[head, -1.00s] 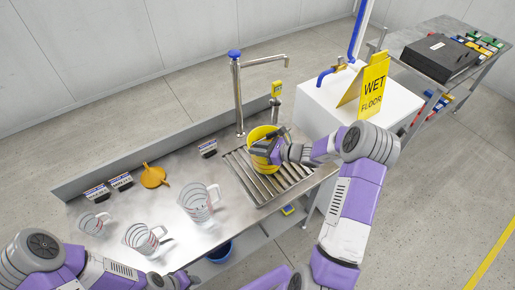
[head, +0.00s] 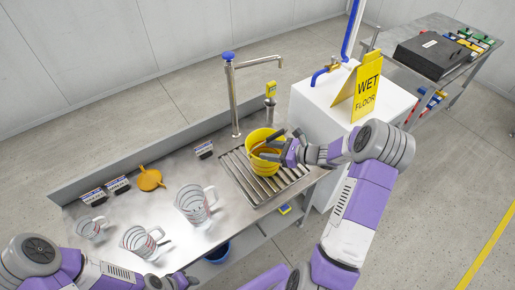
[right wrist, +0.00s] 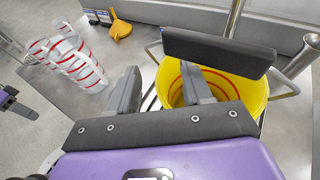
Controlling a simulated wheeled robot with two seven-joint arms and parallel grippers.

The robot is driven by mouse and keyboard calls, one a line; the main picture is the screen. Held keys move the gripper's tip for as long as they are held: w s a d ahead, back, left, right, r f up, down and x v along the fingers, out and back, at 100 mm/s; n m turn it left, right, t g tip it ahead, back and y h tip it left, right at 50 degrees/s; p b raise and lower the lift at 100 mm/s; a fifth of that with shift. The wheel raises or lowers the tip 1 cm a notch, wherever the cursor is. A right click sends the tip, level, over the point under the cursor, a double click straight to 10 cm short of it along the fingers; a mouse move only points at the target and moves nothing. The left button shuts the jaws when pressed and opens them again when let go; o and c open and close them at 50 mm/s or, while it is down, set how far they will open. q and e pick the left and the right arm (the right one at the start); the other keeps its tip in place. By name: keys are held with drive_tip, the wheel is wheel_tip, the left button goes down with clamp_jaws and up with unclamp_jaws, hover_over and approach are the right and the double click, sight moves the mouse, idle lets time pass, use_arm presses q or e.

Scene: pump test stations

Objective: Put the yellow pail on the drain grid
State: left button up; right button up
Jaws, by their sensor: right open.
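The yellow pail (head: 262,162) stands upright on the drain grid (head: 246,184), toward its back part. My right gripper (head: 288,144) is open at the right side of the pail's top. In the right wrist view its two fingers (right wrist: 160,90) are apart with nothing between them. There the pail (right wrist: 250,92) is just beyond the fingers, and one finger overlaps its opening. The pail's dark handle grip (right wrist: 218,52) shows above the opening, clear of the jaws. My left gripper (head: 178,281) is low at the bottom edge; its jaws are not clear.
Several clear measuring jugs (head: 194,204) stand on the steel counter left of the grid. An orange funnel (head: 150,179) and small labels lie behind them. A tall tap (head: 232,95) rises behind the grid. A yellow wet-floor sign (head: 368,88) stands on the white block at right.

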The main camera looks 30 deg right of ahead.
drive_tip(key=v, duration=0.5)
drive_tip(key=s+a+f+n+g+h, duration=0.1)
drive_tip(key=s+a+f+n+g, duration=0.2)
drive_tip(key=s+a+f+n, duration=0.2)
drive_tip(key=s+a+f+n+g+h, duration=0.2)
drive_tip(key=s+a+f+n+g, duration=0.2)
drive_tip(key=a+f+n, duration=0.6)
drive_tip(key=s+a+f+n+g+h, duration=0.1)
drive_tip(key=s+a+f+n+g, duration=0.3)
drive_tip(key=s+a+f+n, duration=0.3)
drive_tip(key=s+a+n, duration=0.1)
drive_tip(key=a+n, duration=0.2)
drive_tip(key=a, duration=0.3)
drive_tip(key=shift+s+f+n, duration=0.15)
drive_tip(key=shift+s+n, duration=0.1)
drive_tip(key=shift+n, duration=0.05)
